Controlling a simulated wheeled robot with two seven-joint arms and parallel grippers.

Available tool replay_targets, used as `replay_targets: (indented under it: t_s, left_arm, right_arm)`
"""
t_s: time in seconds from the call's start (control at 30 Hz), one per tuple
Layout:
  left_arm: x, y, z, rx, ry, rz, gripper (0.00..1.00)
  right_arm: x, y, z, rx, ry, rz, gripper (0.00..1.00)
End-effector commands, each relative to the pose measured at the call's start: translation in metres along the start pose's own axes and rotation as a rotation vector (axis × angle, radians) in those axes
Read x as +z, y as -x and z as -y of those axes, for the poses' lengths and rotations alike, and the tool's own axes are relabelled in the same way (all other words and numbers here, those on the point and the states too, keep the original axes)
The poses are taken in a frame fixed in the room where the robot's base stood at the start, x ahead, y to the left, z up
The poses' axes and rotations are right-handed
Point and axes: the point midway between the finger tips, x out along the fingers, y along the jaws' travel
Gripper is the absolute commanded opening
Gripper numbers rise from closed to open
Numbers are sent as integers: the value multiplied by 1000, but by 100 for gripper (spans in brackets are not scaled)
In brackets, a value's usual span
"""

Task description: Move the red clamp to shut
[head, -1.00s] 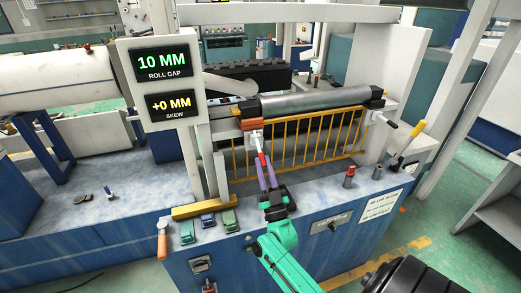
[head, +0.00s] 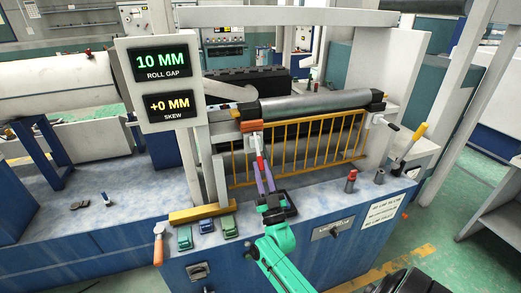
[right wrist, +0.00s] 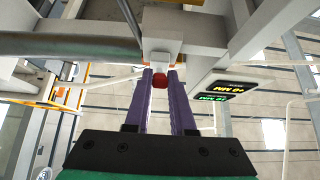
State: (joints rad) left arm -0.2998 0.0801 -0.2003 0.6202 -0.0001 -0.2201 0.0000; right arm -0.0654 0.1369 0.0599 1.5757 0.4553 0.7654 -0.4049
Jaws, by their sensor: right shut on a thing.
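A red handle (head: 260,161) hangs from a white arm below the orange block (head: 251,126) at the left end of the metal roller. I take it for the red clamp, but cannot read its open or shut position. My right gripper (head: 264,178), with purple fingers on a green arm, reaches up from below and is shut on this handle. In the right wrist view the red end (right wrist: 160,82) sits between the two fingertips, with a white part directly beyond it. The fingers hide part of the handle. My left gripper is in neither view.
A yellow guard grille (head: 310,145) stands behind the gripper. A yellow-handled lever (head: 417,135) and a red-topped knob (head: 351,180) are to the right. Small green and blue blocks (head: 207,226) lie front left. The display (head: 164,84) reads 10 MM roll gap and +0 MM skew.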

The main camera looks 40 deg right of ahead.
Motion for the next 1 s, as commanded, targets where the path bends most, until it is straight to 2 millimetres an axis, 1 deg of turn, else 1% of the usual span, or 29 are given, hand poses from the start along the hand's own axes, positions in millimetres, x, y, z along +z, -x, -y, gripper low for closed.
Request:
replay_targets:
  t_s: [0.03, 0.2, 0.57, 0.77, 0.8, 0.87, 0.9, 1.0]
  left_arm:
    - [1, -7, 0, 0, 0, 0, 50]
    - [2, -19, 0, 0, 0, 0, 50]
    - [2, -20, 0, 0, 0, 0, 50]
    - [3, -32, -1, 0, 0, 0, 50]
    - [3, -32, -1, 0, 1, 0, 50]
    - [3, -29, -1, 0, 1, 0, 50]
    - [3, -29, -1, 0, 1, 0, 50]
    - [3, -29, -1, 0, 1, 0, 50]
  right_arm:
    - [6, 0, 0, 0, 0, -1, 0]
    - [17, -4, 0, 0, 0, -2, 0]
    - [17, -8, 0, 0, 0, -4, 0]
    - [27, -12, 0, 0, 1, -7, 0]
    - [27, -14, 0, 0, 1, -6, 26]
    - [25, -15, 0, -1, 1, -5, 49]
    - [25, -15, 0, -1, 1, -5, 57]
    - [26, -14, 0, -1, 1, -4, 57]
